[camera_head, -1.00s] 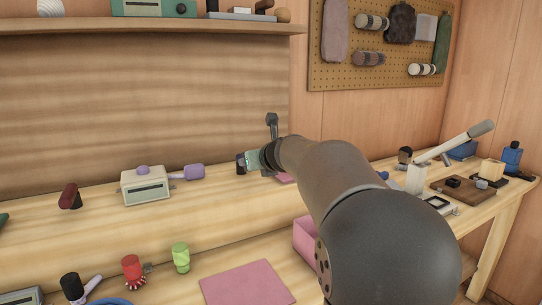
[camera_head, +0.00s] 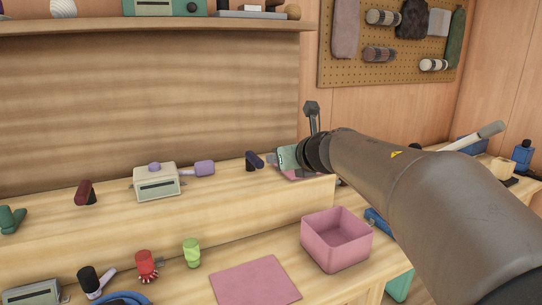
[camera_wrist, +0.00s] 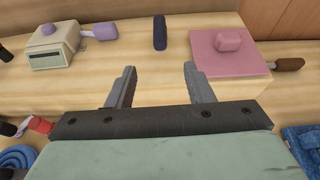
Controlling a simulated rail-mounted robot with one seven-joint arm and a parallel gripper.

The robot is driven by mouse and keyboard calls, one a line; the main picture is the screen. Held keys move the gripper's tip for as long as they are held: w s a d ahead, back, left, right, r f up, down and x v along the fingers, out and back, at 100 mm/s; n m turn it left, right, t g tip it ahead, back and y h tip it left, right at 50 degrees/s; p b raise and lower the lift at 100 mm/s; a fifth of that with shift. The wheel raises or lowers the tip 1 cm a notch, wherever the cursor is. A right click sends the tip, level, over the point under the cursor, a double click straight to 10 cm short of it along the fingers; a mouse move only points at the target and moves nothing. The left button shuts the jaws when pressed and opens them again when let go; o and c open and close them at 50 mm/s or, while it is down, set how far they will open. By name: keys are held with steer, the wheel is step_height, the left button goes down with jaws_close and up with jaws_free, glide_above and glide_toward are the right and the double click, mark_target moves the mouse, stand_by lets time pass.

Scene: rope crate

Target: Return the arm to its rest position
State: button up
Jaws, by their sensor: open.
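My gripper (camera_wrist: 160,88) shows in the wrist view with its two fingers spread apart and nothing between them. In the head view, my arm reaches in from the lower right. My gripper's green-grey body (camera_head: 290,158) is above the raised back ledge, and its fingers are hard to make out there. In the wrist view, a dark upright object (camera_wrist: 160,32) stands on the ledge beyond the fingertips. A pink mat (camera_wrist: 228,55) with a pink lump (camera_wrist: 229,40) on it lies on the ledge to the right.
A pink open crate (camera_head: 337,237) stands on the lower bench, left of my arm. A pink mat (camera_head: 255,281) lies at the front. A cream device (camera_head: 156,182) sits on the ledge. Red (camera_head: 146,265) and green (camera_head: 191,252) objects stand below it. A shelf (camera_head: 150,27) overhangs the back.

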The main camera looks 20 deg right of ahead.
steer(key=s+d+m+g+h+p, duration=0.1)
steer(key=s+m+h+p, duration=0.3)
steer(key=m, duration=0.7)
steer(key=s+d+m+g+h+p, duration=0.1)
steer(key=s+m+h+p, duration=0.1)
steer(key=m+p, duration=0.6)
steer(key=s+a+f+m+g+y+p, duration=0.1)
steer(key=s+a+f+m+g+p, duration=0.1)
steer(key=s+m, duration=0.4)
steer(key=s+a+f+m+g+y+p, duration=0.1)
steer(key=s+a+f+m+g, duration=0.3)
steer(key=s, duration=0.6)
steer(key=s+a+f+m+g+y+p, duration=0.2)
steer(key=s+a+f+m+g, duration=0.2)
steer(key=s+m, duration=0.4)
steer(key=shift+a+g+p, duration=0.25)
steer(key=shift+g+p, duration=0.1)
steer(key=shift+g, duration=0.05)
